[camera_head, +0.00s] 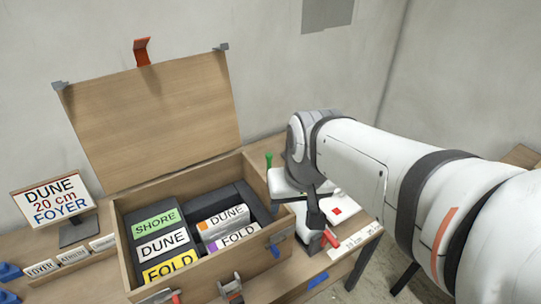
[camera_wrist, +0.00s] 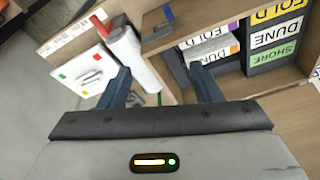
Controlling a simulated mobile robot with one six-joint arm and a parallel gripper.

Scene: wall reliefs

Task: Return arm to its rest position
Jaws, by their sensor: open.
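My arm reaches in from the right in the head view and bends down beside the open wooden box (camera_head: 200,268). My gripper (camera_wrist: 165,82) shows in the wrist view with its two dark blue fingers apart. I see nothing held between them; a white cylinder-like object (camera_wrist: 127,45) with a red part lies beyond the left finger. In the head view the fingertips are not clearly visible. The box holds black cases with labels SHORE, DUNE and FOLD; the DUNE case (camera_head: 162,243) is among them.
The box lid (camera_head: 155,115) stands open behind. A white board (camera_head: 345,215) with a red mark lies right of the box, near a green-topped item (camera_head: 268,160). Blue pieces (camera_head: 9,271) sit at the left edge. Floor is open at right.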

